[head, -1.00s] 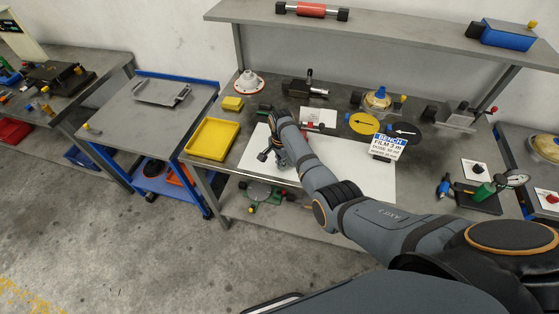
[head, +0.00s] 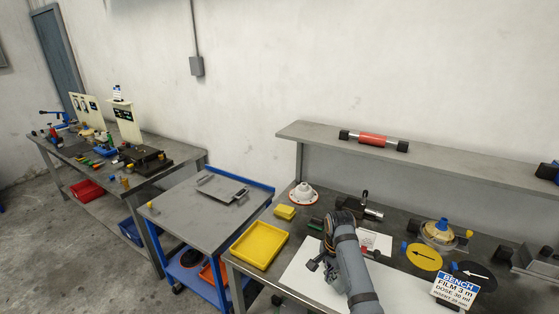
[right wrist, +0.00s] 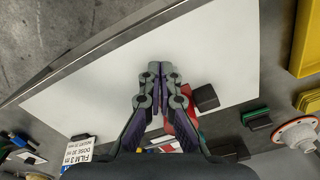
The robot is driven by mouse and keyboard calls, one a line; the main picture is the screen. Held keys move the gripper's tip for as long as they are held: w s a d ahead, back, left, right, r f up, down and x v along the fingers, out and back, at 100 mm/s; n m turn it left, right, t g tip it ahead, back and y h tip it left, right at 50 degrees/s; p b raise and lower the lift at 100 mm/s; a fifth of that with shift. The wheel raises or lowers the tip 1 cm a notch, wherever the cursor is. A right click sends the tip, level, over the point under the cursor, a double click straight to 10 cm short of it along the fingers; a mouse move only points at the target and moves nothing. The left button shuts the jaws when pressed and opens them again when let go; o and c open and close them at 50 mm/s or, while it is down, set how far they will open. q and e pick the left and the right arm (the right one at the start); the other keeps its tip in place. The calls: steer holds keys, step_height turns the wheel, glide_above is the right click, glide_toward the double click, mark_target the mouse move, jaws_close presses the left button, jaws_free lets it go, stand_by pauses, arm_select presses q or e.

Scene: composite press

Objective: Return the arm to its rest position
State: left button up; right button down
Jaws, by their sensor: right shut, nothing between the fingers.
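My right arm reaches over the white sheet (head: 303,278) on the bench. Its gripper (head: 314,265) hangs above the left part of the sheet, right of the yellow tray (head: 258,245). In the right wrist view the gripper (right wrist: 160,68) has its fingers together, with nothing between them. Behind the fingers lie a red object (right wrist: 184,128) and a black block (right wrist: 206,97), partly hidden. My left gripper is in neither view.
A shelf (head: 440,170) with a red roller (head: 373,140) runs above the bench. A white flanged cone (head: 303,194), a yellow disc (head: 424,257) and a bench sign (head: 455,287) stand around the sheet. A blue-edged cart (head: 205,210) stands left.

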steer(key=s+d+f+n+t, duration=0.1)
steer(key=s+d+f+n, duration=0.2)
steer(key=s+f, duration=0.35)
steer(key=s+d+r+n+t, duration=0.1)
steer(key=s+r+n, duration=0.3)
steer(key=s, duration=0.6)
steer(key=s+d+r+n+t, duration=0.1)
steer(key=s+r+n+t, duration=0.15)
steer(key=s+n, duration=0.55)
steer(key=s+d+f+m+g+b, duration=0.1)
steer(key=s+f, duration=0.1)
steer(key=f, duration=1.1)
steer(key=s+d+f+m+g+b, duration=0.1)
steer(key=f+b, duration=0.1)
steer(key=f, duration=1.2)
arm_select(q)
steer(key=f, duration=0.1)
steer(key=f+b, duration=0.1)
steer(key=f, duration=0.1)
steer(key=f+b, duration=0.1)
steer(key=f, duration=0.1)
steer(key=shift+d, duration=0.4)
arm_select(e)
steer(key=s+d+f+g, duration=0.1)
steer(key=s+f, duration=1.8)
steer(key=f, duration=0.2)
steer(key=shift+s+d+h, duration=0.25)
steer(key=shift+s+h, duration=0.05)
steer(key=shift+h, duration=0.1)
